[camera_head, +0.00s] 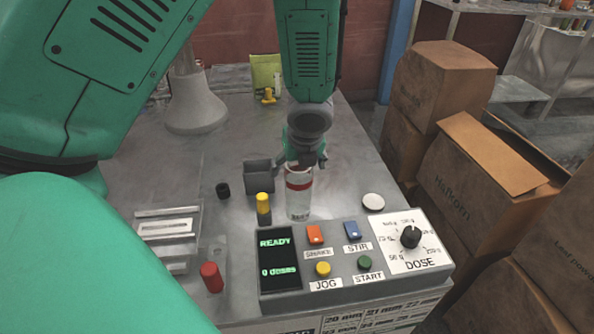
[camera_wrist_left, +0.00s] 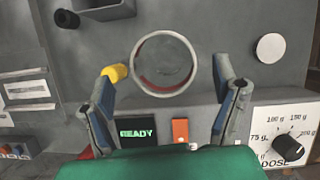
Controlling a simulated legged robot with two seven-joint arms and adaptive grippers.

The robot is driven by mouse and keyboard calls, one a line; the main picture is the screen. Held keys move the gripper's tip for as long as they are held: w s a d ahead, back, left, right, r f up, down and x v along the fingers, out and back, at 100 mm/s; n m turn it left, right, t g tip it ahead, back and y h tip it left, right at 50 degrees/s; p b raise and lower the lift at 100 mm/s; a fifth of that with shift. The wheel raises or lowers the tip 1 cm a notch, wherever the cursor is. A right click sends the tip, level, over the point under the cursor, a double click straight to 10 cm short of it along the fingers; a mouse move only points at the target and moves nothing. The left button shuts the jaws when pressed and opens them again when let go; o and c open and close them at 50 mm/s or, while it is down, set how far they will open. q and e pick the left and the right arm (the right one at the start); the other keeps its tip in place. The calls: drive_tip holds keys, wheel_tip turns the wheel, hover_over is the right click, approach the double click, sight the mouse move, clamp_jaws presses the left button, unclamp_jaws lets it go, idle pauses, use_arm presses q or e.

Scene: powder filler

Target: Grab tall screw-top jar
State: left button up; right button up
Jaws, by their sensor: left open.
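The tall jar (camera_head: 298,203) is pale with a red band near its top and stands upright on the grey bench, just behind the control panel. In the left wrist view I look down into its round open mouth (camera_wrist_left: 165,63). My left gripper (camera_head: 305,158) is over the top of the jar and hides part of its rim. In the left wrist view the gripper (camera_wrist_left: 165,80) is open, its fingers apart on either side of the mouth in the picture. I cannot tell whether they touch it. My right gripper is not in view.
A yellow-topped peg (camera_head: 263,204) stands close left of the jar, with a grey open box (camera_head: 259,177) behind it. A white disc (camera_head: 373,202) lies to the right. The control panel (camera_head: 340,262) is in front. Cardboard boxes (camera_head: 470,180) stand beyond the bench's right edge.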

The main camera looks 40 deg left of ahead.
use_arm(q)
drive_tip(key=f+b, duration=0.1)
drive_tip(key=f, duration=0.1)
drive_tip(key=w+f+b, duration=0.1)
drive_tip(key=f, duration=0.1)
drive_tip(key=shift+w+a, duration=0.15)
drive_tip(key=shift+a+r, duration=0.1)
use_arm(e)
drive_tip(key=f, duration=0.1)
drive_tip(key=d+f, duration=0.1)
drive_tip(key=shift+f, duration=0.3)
use_arm(q)
drive_tip(key=shift+a, duration=0.15)
drive_tip(key=c, duration=0.3)
drive_tip(key=shift+a, duration=0.15)
drive_tip(key=c, duration=1.4)
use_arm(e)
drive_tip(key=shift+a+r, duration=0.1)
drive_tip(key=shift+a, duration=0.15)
